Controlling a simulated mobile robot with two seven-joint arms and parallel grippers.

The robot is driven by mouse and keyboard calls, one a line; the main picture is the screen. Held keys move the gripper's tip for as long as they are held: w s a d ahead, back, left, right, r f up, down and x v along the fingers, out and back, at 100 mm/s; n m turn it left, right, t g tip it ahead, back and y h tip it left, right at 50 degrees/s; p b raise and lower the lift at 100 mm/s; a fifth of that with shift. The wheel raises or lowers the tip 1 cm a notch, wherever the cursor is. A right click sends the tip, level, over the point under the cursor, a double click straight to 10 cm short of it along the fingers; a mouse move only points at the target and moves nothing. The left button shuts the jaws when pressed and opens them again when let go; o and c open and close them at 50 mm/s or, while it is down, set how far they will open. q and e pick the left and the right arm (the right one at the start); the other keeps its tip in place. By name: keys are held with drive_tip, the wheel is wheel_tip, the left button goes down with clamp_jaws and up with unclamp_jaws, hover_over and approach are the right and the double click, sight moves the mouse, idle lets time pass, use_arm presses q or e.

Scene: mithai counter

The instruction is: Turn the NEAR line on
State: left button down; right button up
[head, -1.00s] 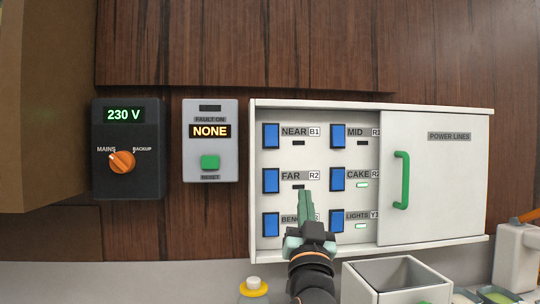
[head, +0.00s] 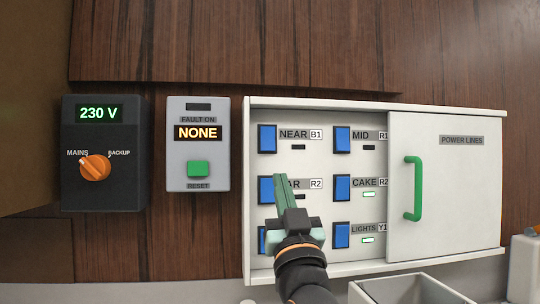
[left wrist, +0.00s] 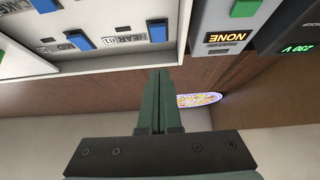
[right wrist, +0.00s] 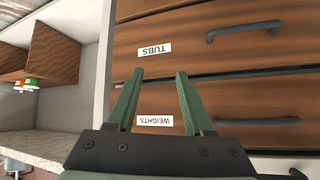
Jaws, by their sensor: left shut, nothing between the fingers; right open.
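The NEAR switch (head: 267,139) is a blue rocker at the top left of the white power lines panel (head: 376,102), labelled NEAR B1. The small indicator (head: 298,147) under its label is dark. The NEAR switch also shows in the left wrist view (left wrist: 122,43), upside down. My left gripper (head: 279,180) is shut and empty. In the head view its fingertips show below the NEAR switch, over the FAR row, hiding part of the FAR label. Contact with the panel cannot be told. My right gripper (right wrist: 155,78) is open and empty, in front of wooden drawers.
Blue switches for FAR (head: 266,189), MID (head: 342,140), CAKE (head: 342,188) and LIGHTS (head: 342,235) are close by. CAKE and LIGHTS indicators glow green. A sliding door with a green handle (head: 413,188) covers the right side. The fault box (head: 198,145) reads NONE; the supply box (head: 100,150) reads 230 V.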

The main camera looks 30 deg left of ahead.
sight(268, 143)
use_arm(q)
drive_tip(key=p+x, duration=0.1)
drive_tip(key=x, duration=0.3)
drive_tip(key=f+p+x, duration=0.1)
drive_tip(key=x, duration=0.3)
drive_tip(key=w+p+x, duration=0.1)
drive_tip(key=x, duration=0.3)
drive_tip(key=shift+w+a+f+p, duration=0.15)
drive_tip(key=shift+a+f+p, duration=0.15)
drive_tip(key=shift+a, duration=0.2)
drive_tip(key=shift+w+a+f, duration=0.1)
drive_tip(key=shift+w+a, duration=0.15)
drive_tip(key=shift+w, duration=0.1)
use_arm(e)
drive_tip(key=shift+s+d+r+h, duration=0.2)
drive_tip(key=shift+s+d+r, duration=0.1)
drive_tip(key=shift+d+r, duration=0.2)
drive_tip(key=shift+s+d+r+h, duration=0.2)
drive_tip(key=shift+s+d+r, duration=0.15)
drive_tip(key=shift+d, duration=0.25)
drive_tip(key=shift+w+a, duration=0.1)
drive_tip(key=shift+w, duration=0.05)
